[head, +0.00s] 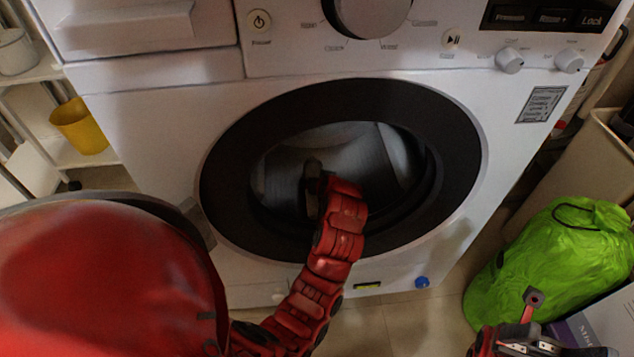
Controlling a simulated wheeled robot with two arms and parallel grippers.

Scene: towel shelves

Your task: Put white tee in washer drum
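The white washer (150,130) fills the middle of the head view. Its round opening has a wide black ring (225,175), and the grey metallic drum (355,155) shows inside. My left arm comes up from the lower left, and my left gripper (314,185) is at the opening, in front of the drum interior. Its fingers are dark and small, so their opening is unclear. I cannot make out a white tee; pale surfaces in the drum look like metal. My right gripper (530,322) is at the lower right, partly cut off, with no cloth visible in it.
A bright green bag (560,255) sits on the floor at the right, beside a box (600,325). A grey curved rim (100,197), perhaps the open door, shows behind my red arm.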

